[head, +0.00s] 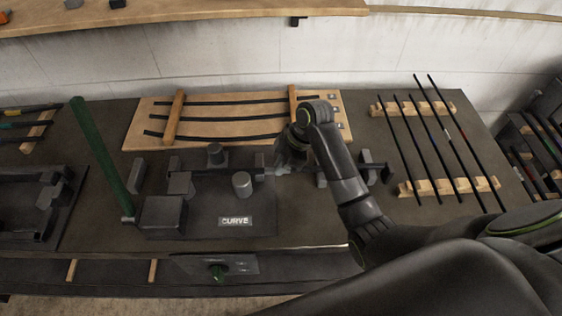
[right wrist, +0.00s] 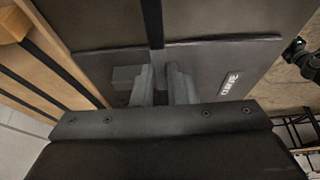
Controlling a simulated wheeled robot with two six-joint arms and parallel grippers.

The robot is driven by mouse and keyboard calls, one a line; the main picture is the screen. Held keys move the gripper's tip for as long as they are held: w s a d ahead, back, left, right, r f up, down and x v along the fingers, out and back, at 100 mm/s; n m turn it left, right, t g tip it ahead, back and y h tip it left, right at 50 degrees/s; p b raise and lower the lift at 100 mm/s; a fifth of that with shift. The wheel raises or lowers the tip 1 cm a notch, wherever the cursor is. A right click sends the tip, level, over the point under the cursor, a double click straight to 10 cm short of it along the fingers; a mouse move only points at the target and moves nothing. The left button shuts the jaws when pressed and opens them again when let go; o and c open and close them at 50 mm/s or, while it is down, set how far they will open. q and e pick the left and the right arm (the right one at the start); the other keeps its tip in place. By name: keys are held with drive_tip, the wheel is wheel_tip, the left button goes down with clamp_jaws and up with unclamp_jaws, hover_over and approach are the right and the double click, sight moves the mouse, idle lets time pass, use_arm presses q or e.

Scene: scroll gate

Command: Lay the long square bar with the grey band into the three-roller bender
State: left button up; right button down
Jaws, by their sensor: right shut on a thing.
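The three-roller bender (head: 245,222) sits on the bench, its dark plate marked CURVE, with short rollers such as the front one (head: 242,183) and a rear one (head: 215,153). My right gripper (head: 280,165) is low at its right side. My left gripper is not in view.
A green lever (head: 100,150) rises at the bender's left. A wooden board (head: 210,110) with curved bars lies behind. Several bars rest on wooden racks (head: 450,187) at the right. A small dark support (head: 375,168) stands right of my gripper.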

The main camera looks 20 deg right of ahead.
drive_tip(key=shift+p, duration=0.45)
idle(0.6)
drive_tip(key=shift+f, duration=0.2)
idle(0.6)
drive_tip(key=c, duration=1.4)
unclamp_jaws()
drive_tip(key=shift+s, duration=0.1)
drive_tip(key=shift+o, duration=0.2)
drive_tip(key=shift+f, duration=0.15)
drive_tip(key=b+v, duration=0.1)
drive_tip(key=v, duration=0.7)
drive_tip(key=p+v, duration=0.5)
drive_tip(key=v, duration=0.4)
drive_tip(key=shift+d+r+p, duration=0.15)
drive_tip(key=shift+r+p, duration=0.15)
drive_tip(key=shift+p, duration=0.1)
drive_tip(key=shift+s, duration=0.1)
